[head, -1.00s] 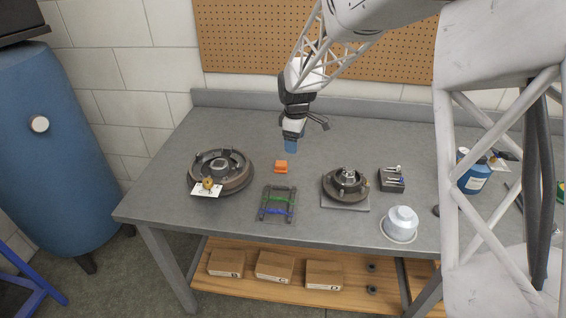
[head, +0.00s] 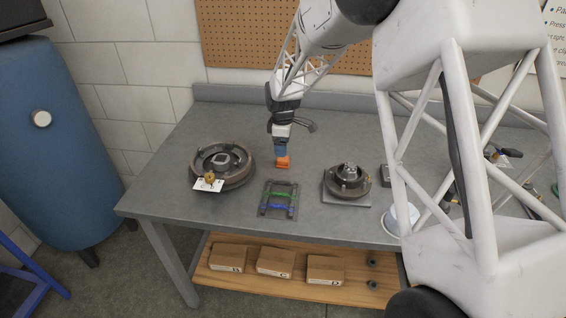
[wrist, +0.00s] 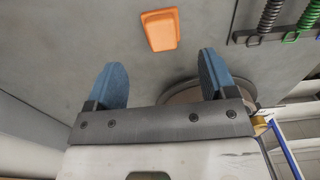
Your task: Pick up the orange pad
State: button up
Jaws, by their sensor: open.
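The orange pad (head: 283,162) lies on the grey workbench, behind the small rack of springs. In the wrist view the orange pad (wrist: 161,30) is a rounded block beyond the fingertips, roughly between the lines of the two fingers but apart from them. My gripper (head: 280,152) is just above and behind the pad in the head view, pointing down. In the wrist view my gripper (wrist: 160,75) has its two blue fingers spread wide with nothing between them.
The rack (head: 278,198) with green and blue springs stands in front of the pad. A brake drum (head: 238,178) is to the left, and a hub (head: 348,178) on a plate (head: 345,199) to the right. The bench (head: 300,119) is clear behind the pad.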

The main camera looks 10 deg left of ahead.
aim_at(283, 159)
jog(key=shift+f, duration=0.75)
jog(key=shift+f, duration=0.1)
jog(key=shift+s+d+f, duration=0.15)
jog(key=shift+f, duration=2.35)
jog(key=shift+c, duration=0.4)
jog(key=c, duration=0.9)
jog(key=shift+r, duration=0.2)
jog(key=shift+r, duration=4.8)
